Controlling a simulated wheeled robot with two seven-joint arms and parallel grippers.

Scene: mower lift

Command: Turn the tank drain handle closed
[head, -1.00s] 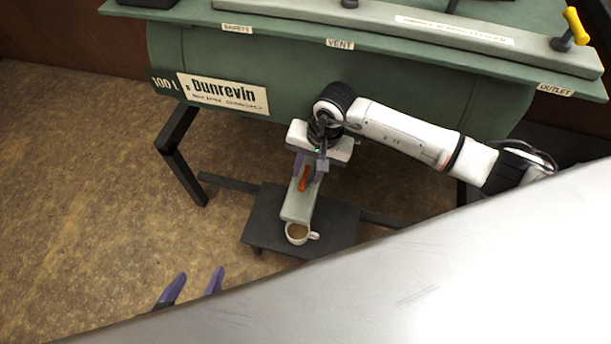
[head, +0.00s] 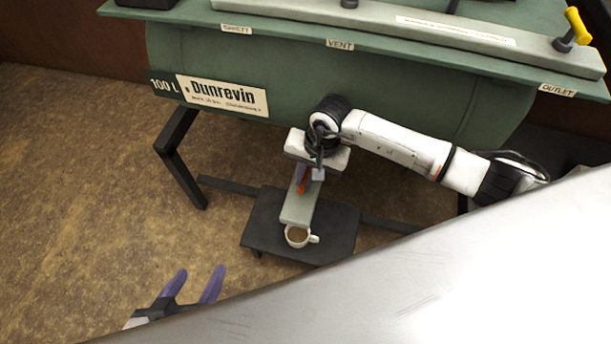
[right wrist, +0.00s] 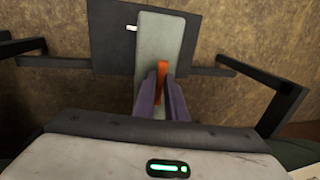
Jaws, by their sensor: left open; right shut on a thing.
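The orange drain handle (head: 302,187) sits on a pale grey-green bar (head: 297,211) below the green tank (head: 300,75). In the right wrist view the handle (right wrist: 162,69) stands between two purple fingers, roughly in line with the bar (right wrist: 160,38). My right gripper (head: 305,183) reaches down in front of the tank and is shut on the handle; the fingers and wrist hide part of it. In the right wrist view the right gripper (right wrist: 160,92) shows from behind. My left gripper (head: 193,284) is open and empty at the lower left, well away from the handle.
A white cup with brown liquid (head: 298,236) stands on a low black platform (head: 335,240) under the bar's end. Black tank legs (head: 183,165) flank it. A large pale panel (head: 430,270) fills the lower right. A yellow-handled valve (head: 576,26) is at top right. Floor at left is clear.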

